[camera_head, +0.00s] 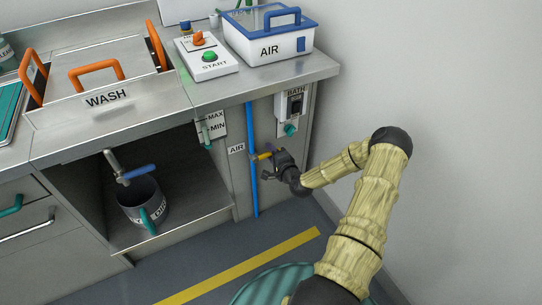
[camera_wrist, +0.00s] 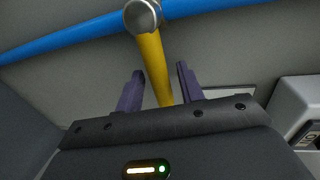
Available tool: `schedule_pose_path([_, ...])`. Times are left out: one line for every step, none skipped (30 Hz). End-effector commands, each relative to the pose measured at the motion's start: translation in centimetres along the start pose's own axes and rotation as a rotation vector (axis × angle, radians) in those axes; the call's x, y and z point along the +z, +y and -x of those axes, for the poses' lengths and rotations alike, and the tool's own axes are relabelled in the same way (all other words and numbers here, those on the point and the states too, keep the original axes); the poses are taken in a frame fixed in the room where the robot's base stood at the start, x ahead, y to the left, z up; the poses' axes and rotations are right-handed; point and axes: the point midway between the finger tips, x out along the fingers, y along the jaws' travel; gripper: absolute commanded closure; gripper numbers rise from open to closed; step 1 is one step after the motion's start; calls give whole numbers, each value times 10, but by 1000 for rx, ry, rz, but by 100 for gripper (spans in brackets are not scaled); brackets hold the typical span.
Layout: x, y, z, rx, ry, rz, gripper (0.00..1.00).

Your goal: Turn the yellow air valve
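The yellow air valve (camera_head: 262,156) sits on a vertical blue pipe (camera_head: 252,175) on the cabinet front, beside a label reading AIR. In the wrist view its yellow lever (camera_wrist: 155,65) runs from a round metal hub (camera_wrist: 142,15) down between my fingers. My gripper (camera_head: 273,158) is at the lever, from the right side in the head view. In the wrist view my gripper (camera_wrist: 158,82) has its two purple fingers apart, one on each side of the lever, with visible gaps. The lever's lower end is hidden behind the gripper body.
A BATH switch box (camera_head: 291,103) with a teal knob (camera_head: 290,130) is on the wall above my gripper. A blue-handled tap (camera_head: 138,172) and a grey bucket (camera_head: 140,202) are in the open bay at left. Floor in front is clear, with a yellow line (camera_head: 240,268).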

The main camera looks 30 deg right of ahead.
Motion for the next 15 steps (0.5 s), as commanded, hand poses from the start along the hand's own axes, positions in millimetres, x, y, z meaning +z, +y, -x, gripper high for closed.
schedule_pose_path([0, 0, -2, 0, 0, 0, 62])
schedule_pose_path([0, 0, -3, 0, 0, 0, 62])
schedule_pose_path([0, 0, -3, 0, 1, 0, 62])
schedule_pose_path([0, 0, -3, 1, 1, 0, 62])
schedule_pose_path([0, 0, -3, 1, 1, 0, 62])
schedule_pose_path([0, 0, -3, 1, 0, 0, 62])
schedule_pose_path([0, 0, -3, 1, 0, 0, 62])
schedule_pose_path([0, 0, -3, 1, 0, 0, 62])
schedule_pose_path([0, 0, -3, 1, 0, 0, 64])
schedule_pose_path([0, 0, -3, 1, 0, 0, 70])
schedule_pose_path([0, 0, -3, 1, 0, 0, 76])
schedule_pose_path([0, 0, -2, 1, 0, 0, 84])
schedule_pose_path([0, 0, -2, 1, 0, 0, 90])
schedule_pose_path([0, 0, -2, 1, 0, 0, 95])
schedule_pose_path([0, 0, -2, 1, 0, 0, 100])
